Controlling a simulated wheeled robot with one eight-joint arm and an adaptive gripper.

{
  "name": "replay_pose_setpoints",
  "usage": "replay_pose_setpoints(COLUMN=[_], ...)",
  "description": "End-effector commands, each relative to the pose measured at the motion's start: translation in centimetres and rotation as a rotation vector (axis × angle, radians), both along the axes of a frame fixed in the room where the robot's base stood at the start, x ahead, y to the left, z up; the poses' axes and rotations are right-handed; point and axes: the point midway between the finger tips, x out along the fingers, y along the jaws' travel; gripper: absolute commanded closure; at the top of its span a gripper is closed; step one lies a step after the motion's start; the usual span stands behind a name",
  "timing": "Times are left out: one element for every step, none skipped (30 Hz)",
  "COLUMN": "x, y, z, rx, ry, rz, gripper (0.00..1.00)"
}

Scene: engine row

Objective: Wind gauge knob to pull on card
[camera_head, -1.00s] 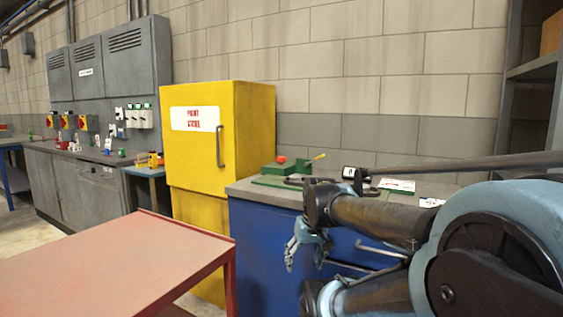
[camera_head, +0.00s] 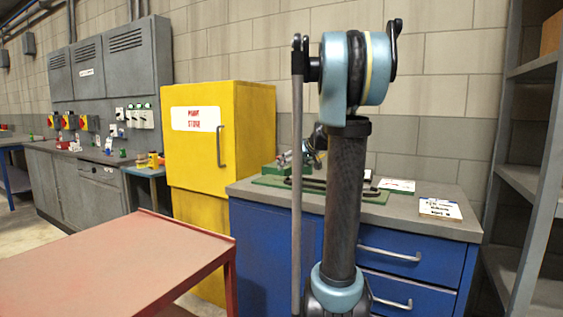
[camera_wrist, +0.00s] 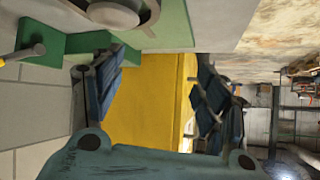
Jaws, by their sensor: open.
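My gripper (camera_wrist: 155,85) is open and empty in the wrist view, its two dark blue fingers apart with the yellow cabinet behind them. In the head view it is mostly hidden behind my raised arm, over the back of the blue workbench (camera_head: 270,255). A green plate (camera_wrist: 175,28) carries a round grey part (camera_wrist: 113,12), which may be the gauge or its knob; I cannot tell which. A green block with a yellow-tipped lever (camera_wrist: 25,53) is beside it. Two white cards, one at the back (camera_head: 397,186) and one at the front right (camera_head: 440,208), lie on the bench; their small print is unreadable.
A yellow cabinet (camera_head: 195,155) stands left of the bench. A red table (camera_head: 110,270) fills the front left. Grey shelving (camera_head: 530,180) stands at the right. The bench top's right part is clear around the cards.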

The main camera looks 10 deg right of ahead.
Motion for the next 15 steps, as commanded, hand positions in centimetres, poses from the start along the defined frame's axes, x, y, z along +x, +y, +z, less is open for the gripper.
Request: replay_pose_setpoints(x=[2.4,3.6,5.2,6.3,7.3,8.6,9.5,10.3,11.3,11.9,12.5,13.1,13.4,13.7,14.1], y=[-1.0,-1.5,-2.3,-2.8,-3.4,-4.0,-4.5,-5.0,-5.6,-6.0,-6.3,-6.7,-6.9,-7.1,-7.3], z=[0.7,1.1,1.6,1.9,2.2,2.5,2.7,2.9,3.1,3.3,3.4,3.5,3.6,3.6,3.7], rx=[0.005,0.007,0.009,0.010,0.010,0.011,0.011,0.011,0.010,0.009,0.008,0.010,0.009,0.008,0.007], ry=[-0.036,-0.058,-0.088,-0.108,-0.128,-0.154,-0.171,-0.186,-0.205,-0.217,-0.228,-0.240,-0.248,-0.254,-0.260], rz=[-0.003,-0.003,-0.006,-0.008,-0.009,-0.012,-0.015,-0.017,-0.022,-0.025,-0.026,-0.028,-0.029,-0.031,-0.031], gripper=[0.32,0.32,0.32,0.32,0.32,0.32,0.32,0.32,0.32,0.32,0.32,0.32,0.32,0.32,0.32])
